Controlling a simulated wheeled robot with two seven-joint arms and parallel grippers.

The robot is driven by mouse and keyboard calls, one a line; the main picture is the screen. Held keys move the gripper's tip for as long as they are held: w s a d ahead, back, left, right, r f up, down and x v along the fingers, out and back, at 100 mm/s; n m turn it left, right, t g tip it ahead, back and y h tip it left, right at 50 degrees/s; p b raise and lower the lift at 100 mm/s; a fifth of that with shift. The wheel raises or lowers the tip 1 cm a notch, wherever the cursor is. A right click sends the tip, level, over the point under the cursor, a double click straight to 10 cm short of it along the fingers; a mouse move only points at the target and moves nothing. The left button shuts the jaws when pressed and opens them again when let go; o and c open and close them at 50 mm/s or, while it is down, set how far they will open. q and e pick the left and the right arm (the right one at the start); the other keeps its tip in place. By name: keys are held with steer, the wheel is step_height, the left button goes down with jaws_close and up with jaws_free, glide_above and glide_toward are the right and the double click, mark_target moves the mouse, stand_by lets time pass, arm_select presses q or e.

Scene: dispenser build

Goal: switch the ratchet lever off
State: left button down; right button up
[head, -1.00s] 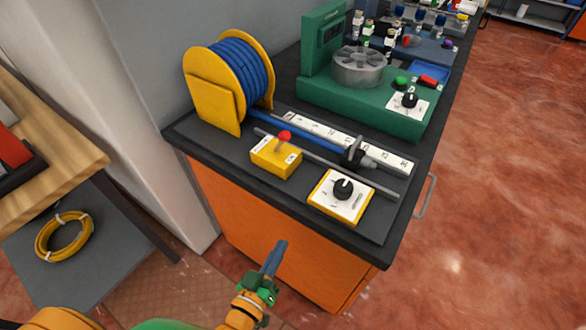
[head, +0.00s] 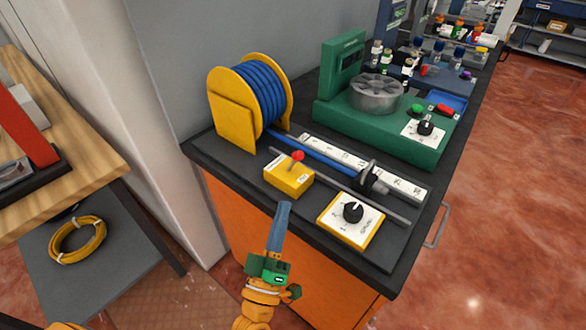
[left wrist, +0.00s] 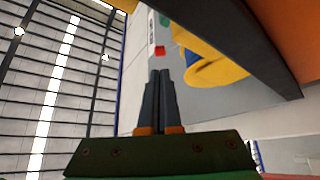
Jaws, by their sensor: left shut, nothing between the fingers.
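The ratchet lever has a red knob (head: 298,155) on a yellow box (head: 289,177) on the dark bench top; the knob stands above the box. In the left wrist view a red knob (left wrist: 160,50) shows just beyond the fingertips. My left gripper (head: 284,205) is shut and empty, in front of the bench edge and below the yellow box in the head view, apart from the lever. It also shows in the left wrist view (left wrist: 160,72), with its fingers together. The lever's stem is hard to make out. My right gripper is not in view.
A yellow dial box (head: 352,219) sits right of the lever. Behind are a thin rod, a white ruler (head: 330,154) and a yellow reel (head: 236,110) of blue tubing. A green machine (head: 385,123) stands farther back. A wooden table (head: 85,150) is at left.

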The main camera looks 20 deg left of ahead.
mark_target(296, 160)
arm_select(q)
steer(key=p+x, duration=0.1)
steer(key=x, duration=0.8)
steer(key=shift+f+p, duration=0.1)
steer(key=shift+p, duration=0.3)
